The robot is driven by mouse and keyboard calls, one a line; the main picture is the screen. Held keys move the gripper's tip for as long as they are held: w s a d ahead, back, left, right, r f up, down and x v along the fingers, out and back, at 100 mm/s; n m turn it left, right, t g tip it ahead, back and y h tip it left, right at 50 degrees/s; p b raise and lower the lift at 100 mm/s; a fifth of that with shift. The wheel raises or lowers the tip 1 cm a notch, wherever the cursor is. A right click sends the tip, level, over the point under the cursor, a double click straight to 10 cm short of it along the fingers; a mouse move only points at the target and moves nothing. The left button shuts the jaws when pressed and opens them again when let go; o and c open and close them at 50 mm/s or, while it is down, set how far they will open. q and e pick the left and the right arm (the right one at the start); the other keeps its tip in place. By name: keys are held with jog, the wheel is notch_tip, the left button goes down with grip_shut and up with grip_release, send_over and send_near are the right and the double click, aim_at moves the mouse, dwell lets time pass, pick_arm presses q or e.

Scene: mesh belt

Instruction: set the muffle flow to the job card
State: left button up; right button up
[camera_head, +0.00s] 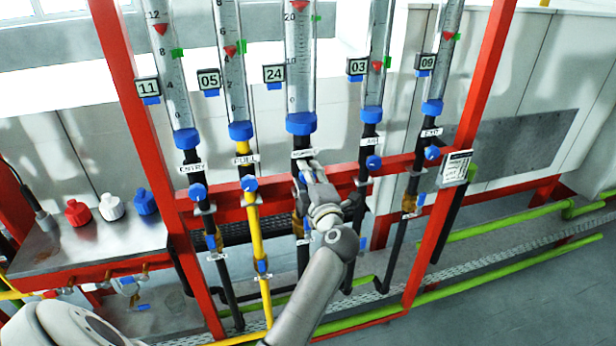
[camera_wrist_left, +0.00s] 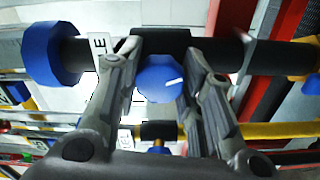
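The muffle flow tube (camera_head: 299,70) is the middle of several upright gauges and carries tag 24 (camera_head: 274,74). Its red float (camera_head: 299,5) is near the mark 20, with a green marker (camera_head: 316,17) slightly lower. My left gripper (camera_head: 308,172) is at the valve below this tube and hides its knob in the head view. In the left wrist view, the blue knob (camera_wrist_left: 160,78) with a white line lies between the fingers; whether both touch it is unclear. A label there is partly hidden. The job card (camera_head: 455,168) hangs on the right red post, its text too small to read.
Neighbouring blue knobs include fuel (camera_head: 249,183) on the left and air (camera_head: 373,162) on the right. Red posts (camera_head: 140,130) frame the rack. Red, white and blue caps (camera_head: 112,206) stand on a metal bench. Green pipes (camera_head: 500,227) run low at right.

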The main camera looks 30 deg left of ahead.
pick_arm(q)
jog(key=o, duration=0.5)
jog(key=shift+c, duration=0.2)
